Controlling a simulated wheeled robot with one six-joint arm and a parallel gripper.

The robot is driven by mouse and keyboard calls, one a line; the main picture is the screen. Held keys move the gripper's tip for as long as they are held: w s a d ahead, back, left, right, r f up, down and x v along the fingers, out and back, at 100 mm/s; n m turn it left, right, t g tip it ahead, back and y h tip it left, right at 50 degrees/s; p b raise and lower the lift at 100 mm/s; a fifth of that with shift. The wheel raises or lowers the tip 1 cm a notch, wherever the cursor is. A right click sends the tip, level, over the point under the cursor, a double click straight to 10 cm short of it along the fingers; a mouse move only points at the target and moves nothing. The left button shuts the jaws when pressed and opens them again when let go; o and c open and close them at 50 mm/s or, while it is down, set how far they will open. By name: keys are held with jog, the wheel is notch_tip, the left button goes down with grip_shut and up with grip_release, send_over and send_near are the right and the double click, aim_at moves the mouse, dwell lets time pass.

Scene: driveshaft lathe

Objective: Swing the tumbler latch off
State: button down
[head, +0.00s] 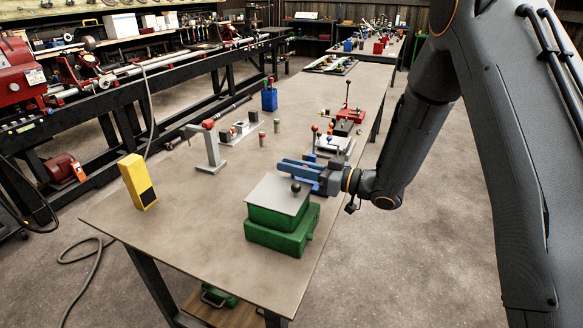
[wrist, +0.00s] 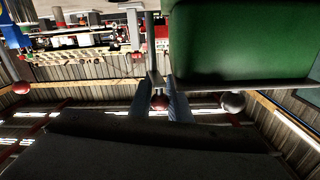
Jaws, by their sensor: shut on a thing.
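My gripper (head: 284,169) reaches in from the right at the far side of a green box with a grey top plate (head: 279,194). In the wrist view my gripper (wrist: 161,98) has its two fingers close together around a thin lever with a red ball knob (wrist: 160,102). That held lever is hidden in the head view. The green box also fills the upper right of the wrist view (wrist: 240,40). A dark ball knob (head: 296,187) shows at the plate's edge, beside the gripper. I cannot tell for certain which part is the tumbler latch.
A yellow block (head: 138,182) stands at the bench's left. A grey stand with a red knob (head: 208,148) and a blue holder (head: 269,98) stand farther back. Several ball-topped levers (head: 330,138) are behind my gripper. The bench's front left is clear.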

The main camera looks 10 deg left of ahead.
jog(key=shift+n+g+y+b, duration=0.3)
jog(key=shift+n+g+b, duration=0.5)
jog(key=shift+n+g, duration=0.85)
jog(key=shift+m+g, duration=0.35)
jog(key=c, duration=1.7)
grip_release()
jog(key=shift+o, duration=0.2)
jog(key=shift+d, duration=0.1)
jog(key=d+b, duration=0.1)
jog(key=d, duration=0.6)
jog(key=shift+s+d+b, duration=0.15)
jog(key=shift+d+b, duration=0.2)
jog(key=shift+d, duration=0.05)
